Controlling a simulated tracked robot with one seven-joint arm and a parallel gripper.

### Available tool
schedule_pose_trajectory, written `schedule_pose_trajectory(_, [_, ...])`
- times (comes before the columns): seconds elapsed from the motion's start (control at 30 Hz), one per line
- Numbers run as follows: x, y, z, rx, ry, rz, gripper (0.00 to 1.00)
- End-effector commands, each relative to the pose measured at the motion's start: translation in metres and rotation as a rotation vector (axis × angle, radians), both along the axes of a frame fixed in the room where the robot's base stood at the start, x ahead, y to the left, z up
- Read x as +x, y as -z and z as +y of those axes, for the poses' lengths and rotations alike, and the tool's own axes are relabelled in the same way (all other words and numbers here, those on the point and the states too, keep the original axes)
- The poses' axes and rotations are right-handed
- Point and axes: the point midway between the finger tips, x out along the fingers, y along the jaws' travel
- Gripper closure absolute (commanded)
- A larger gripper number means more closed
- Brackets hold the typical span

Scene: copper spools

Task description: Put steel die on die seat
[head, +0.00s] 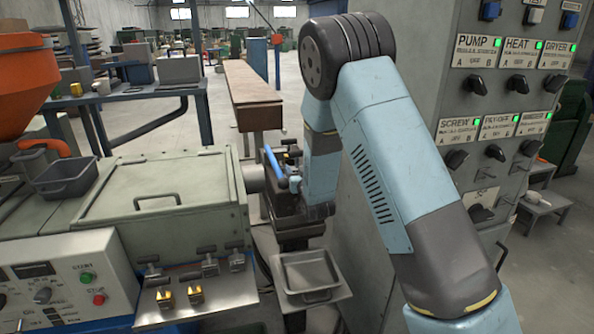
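My arm reaches up and over toward the dark machine head (290,207) at the end of the grey-green machine. Its pale blue wrist section is right beside that head. My gripper's fingers cannot be made out among the dark parts there, so I cannot see whether they hold anything. A blue bar (274,166) slants across the upper part of the head. I cannot pick out the steel die or the die seat with certainty. Two small brass-coloured pieces (165,298) (195,294) sit on the steel shelf (215,292), near several dark T-shaped pieces.
A grey tray (308,276) sits on a plate below the machine head. A dark bin (66,178) rests on the machine at left, beside an orange hopper (27,75). A tall control cabinet (425,120) stands close on the right. Open floor shows behind.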

Motion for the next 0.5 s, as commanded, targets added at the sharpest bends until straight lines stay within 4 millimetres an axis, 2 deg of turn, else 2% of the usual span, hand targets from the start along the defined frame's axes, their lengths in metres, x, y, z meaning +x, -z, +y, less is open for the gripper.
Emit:
schedule_pose_trajectory(0.1, [0.0, -0.0004, -0.0002, 0.0, 0.0, 0.0, 0.32])
schedule_pose_trajectory(0.4, [0.0002, -0.0034, -0.0007, 0.0, 0.001, -0.001, 0.32])
schedule_pose_trajectory(0.5, [-0.0083, -0.0031, -0.0034, 0.0, 0.001, 0.0, 0.32])
